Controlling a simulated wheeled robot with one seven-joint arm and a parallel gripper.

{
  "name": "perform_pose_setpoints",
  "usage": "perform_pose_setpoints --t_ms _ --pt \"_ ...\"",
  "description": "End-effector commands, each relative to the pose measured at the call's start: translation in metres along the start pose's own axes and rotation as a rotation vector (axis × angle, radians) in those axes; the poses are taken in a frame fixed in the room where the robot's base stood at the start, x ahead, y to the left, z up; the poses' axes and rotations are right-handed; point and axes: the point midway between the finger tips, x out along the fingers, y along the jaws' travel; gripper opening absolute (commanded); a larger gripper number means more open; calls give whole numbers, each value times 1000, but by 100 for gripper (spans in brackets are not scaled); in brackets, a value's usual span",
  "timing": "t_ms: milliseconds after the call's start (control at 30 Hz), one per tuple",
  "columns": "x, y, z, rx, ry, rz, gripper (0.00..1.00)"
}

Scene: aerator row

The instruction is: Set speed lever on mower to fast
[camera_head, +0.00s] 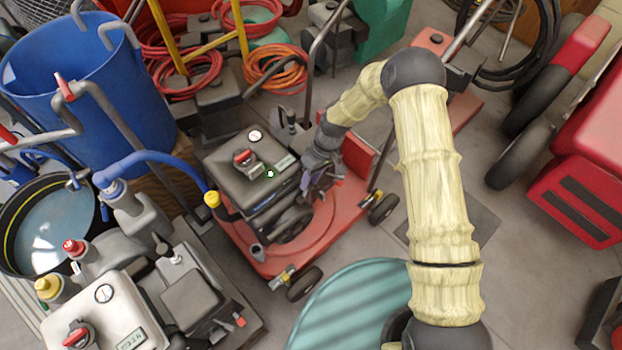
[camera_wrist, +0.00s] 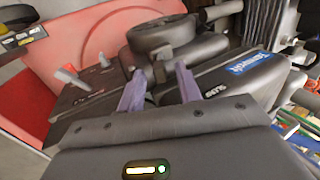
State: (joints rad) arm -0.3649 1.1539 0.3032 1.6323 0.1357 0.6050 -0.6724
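The mower (camera_head: 315,225) has a red deck and a dark grey engine and stands in the middle of the head view. My gripper (camera_head: 316,180) is at the right side of its engine. In the wrist view my gripper (camera_wrist: 158,88) shows two purple fingers spread apart over the black engine housing, with a black knob-like part (camera_wrist: 158,68) beyond and between them. I cannot tell whether they touch it. Two small grey levers (camera_wrist: 72,77) stand on a dark panel to the left of the fingers. No speed markings are readable, so I cannot tell which is the speed lever.
A blue barrel (camera_head: 60,75) stands at the back left. Another grey engine machine (camera_head: 110,310) is at the front left. A teal ribbed round object (camera_head: 345,300) lies below my arm. Red machinery (camera_head: 575,195) is at the right. Some floor (camera_head: 390,265) is clear.

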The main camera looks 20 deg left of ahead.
Motion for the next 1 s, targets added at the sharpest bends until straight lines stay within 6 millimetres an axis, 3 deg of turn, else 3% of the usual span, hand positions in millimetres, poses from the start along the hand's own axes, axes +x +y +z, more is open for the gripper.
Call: perform_pose_setpoints --t_ms 800,1000 --pt "-152 1 0 1 3 3 35" --pt "-168 1 1 2 0 0 35"
